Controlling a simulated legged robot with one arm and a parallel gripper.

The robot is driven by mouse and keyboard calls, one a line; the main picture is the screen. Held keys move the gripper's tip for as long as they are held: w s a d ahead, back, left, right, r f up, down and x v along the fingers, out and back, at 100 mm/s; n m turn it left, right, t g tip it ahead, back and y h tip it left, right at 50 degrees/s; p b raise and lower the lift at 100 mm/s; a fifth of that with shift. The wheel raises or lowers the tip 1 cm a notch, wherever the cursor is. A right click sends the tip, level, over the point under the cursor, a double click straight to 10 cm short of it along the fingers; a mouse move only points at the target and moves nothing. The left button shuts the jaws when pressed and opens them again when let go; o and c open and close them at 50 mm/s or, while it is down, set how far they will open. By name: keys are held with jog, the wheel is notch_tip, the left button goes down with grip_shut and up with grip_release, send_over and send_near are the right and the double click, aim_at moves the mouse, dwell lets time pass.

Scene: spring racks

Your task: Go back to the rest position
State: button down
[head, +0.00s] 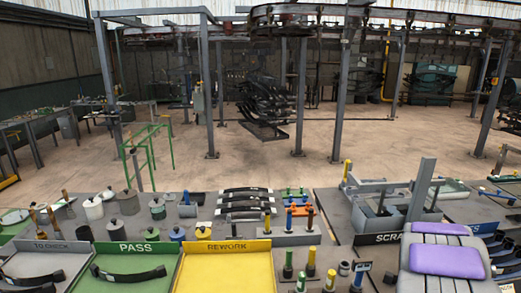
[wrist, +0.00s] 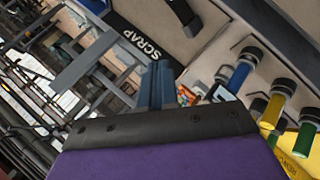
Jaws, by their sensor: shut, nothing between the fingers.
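My gripper (wrist: 158,85) shows in the wrist view as two blue-grey fingers close together, shut and empty, ahead of a black plate and purple housing. In the wrist view it points at the area between the SCRAP sign (wrist: 138,42) and several colour-banded cylinders at the right. In the head view, purple and grey parts at lower right look like my arm; I cannot make out the fingers there.
The bench holds a green PASS tray (head: 100,272) with a dark spring, a yellow REWORK tray (head: 225,272), and a rack of dark springs (head: 245,203). Upright coloured cylinders (head: 310,262) stand at the front. A grey frame fixture (head: 415,195) rises at the right. Open floor (head: 250,160) lies beyond.

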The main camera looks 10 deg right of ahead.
jog(key=s+a+r+m+g+h+b, duration=0.1)
jog(key=s+a+r+m+g, duration=0.15)
jog(key=s+a+r, duration=0.35)
jog(key=s+a+f+m+g+y+b, duration=0.1)
jog(key=s+a+f+g+y+b, duration=0.1)
jog(key=s+a, duration=1.2)
jog(key=s+a+f+m+g+y+b, duration=0.2)
jog(key=s+a, duration=1.3)
jog(key=a, duration=0.8)
jog(key=f+g+y, duration=0.1)
jog(key=g+y, duration=0.1)
jog(key=y, duration=0.1)
jog(key=shift+g, duration=0.25)
